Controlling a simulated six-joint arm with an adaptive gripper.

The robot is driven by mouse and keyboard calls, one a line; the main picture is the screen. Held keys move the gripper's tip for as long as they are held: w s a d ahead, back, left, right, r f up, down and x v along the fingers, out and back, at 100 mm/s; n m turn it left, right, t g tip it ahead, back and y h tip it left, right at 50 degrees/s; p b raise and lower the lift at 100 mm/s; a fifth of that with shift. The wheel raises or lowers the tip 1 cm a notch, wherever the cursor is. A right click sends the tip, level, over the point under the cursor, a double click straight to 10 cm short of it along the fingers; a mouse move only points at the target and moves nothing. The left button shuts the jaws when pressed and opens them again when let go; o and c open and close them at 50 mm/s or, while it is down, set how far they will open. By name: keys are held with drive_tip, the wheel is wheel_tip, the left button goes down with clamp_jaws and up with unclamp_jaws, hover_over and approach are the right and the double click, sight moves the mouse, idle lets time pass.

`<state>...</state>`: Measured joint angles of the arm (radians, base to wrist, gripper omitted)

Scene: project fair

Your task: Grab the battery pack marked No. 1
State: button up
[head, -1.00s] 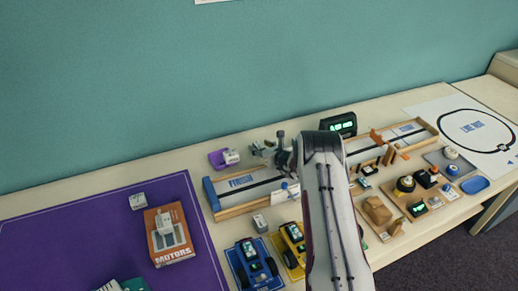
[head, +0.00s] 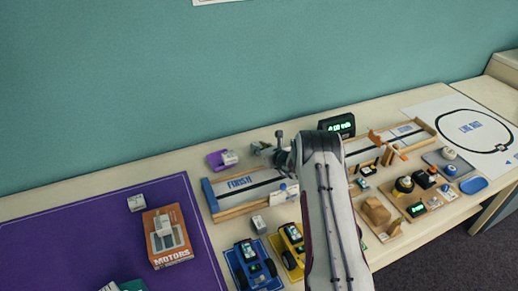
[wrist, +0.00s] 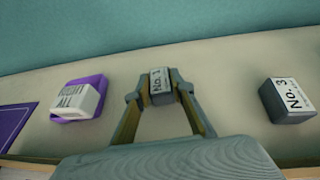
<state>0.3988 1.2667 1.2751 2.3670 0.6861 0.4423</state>
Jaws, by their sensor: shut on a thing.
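The battery pack marked No. 1 (wrist: 160,86) is a small grey block with a white label, seen in the middle of the wrist view. My gripper (wrist: 160,92) is shut on it, with one finger on each side. The label faces the wrist camera. In the head view my gripper (head: 264,150) is behind the finish track, partly hidden by my arm, and the pack cannot be made out clearly there. Another pack marked No. 3 (wrist: 289,100) stands apart to the right in the wrist view.
A purple tray (head: 216,161) with a white labelled block (wrist: 76,102) is left of my gripper. The wooden FINISH track (head: 232,211) is in front. A MOTORS box (head: 168,253) stands on the purple mat (head: 70,225). Blue and yellow cars are nearer.

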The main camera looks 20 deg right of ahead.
sight(259, 147)
drive_tip(key=shift+r, duration=4.8)
